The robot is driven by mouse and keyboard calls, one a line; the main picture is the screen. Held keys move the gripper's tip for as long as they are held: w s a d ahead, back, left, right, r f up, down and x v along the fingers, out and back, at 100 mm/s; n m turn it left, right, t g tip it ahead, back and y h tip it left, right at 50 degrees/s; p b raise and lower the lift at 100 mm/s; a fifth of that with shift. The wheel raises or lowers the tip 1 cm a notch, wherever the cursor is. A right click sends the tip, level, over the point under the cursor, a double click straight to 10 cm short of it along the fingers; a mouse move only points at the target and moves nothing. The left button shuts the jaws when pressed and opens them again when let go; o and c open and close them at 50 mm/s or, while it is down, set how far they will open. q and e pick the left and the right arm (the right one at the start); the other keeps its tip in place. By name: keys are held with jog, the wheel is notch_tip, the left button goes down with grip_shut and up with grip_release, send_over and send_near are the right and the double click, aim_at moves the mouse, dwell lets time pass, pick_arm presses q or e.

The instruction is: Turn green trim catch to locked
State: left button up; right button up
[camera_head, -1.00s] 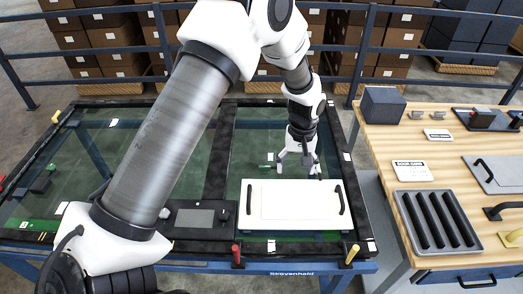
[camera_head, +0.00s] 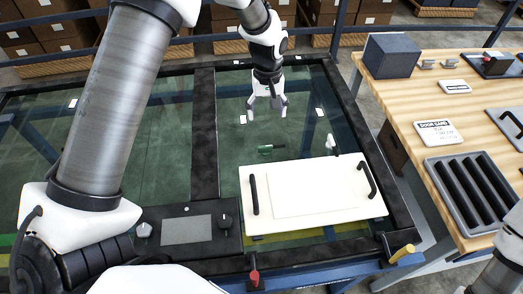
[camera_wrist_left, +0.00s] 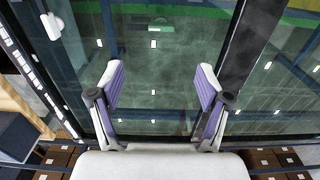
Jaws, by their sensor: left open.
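The green trim catch (camera_head: 270,149) is a small green handle on the glass panel, behind the white door card (camera_head: 312,192). It lies roughly sideways in the head view and also shows small at the top of the left wrist view (camera_wrist_left: 160,27). My left gripper (camera_head: 266,114) is open and empty, farther back than the green catch and apart from it. Its two spread fingers show in the wrist view (camera_wrist_left: 160,82) with only glass between them. A white catch (camera_head: 332,143) stands by the door card's back right corner. My right gripper is not visible.
A dark control box (camera_head: 187,230) with knobs sits left of the door card. Red (camera_head: 254,278) and yellow (camera_head: 402,254) handles stand on the front frame. The wooden bench (camera_head: 400,100) at right holds a dark box (camera_head: 390,55) and a ribbed tray (camera_head: 470,192).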

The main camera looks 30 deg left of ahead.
pick_arm(q)
jog(key=b, duration=0.5)
send_over(265, 146)
notch_tip(265, 146, down, 8)
jog(key=shift+r, duration=0.15)
jog(key=shift+d+f, duration=0.1)
jog(key=shift+f, duration=0.3)
notch_tip(265, 146, down, 6)
jog(key=shift+f+p, duration=0.25)
jog(key=shift+p, duration=0.2)
jog(key=c, duration=1.2)
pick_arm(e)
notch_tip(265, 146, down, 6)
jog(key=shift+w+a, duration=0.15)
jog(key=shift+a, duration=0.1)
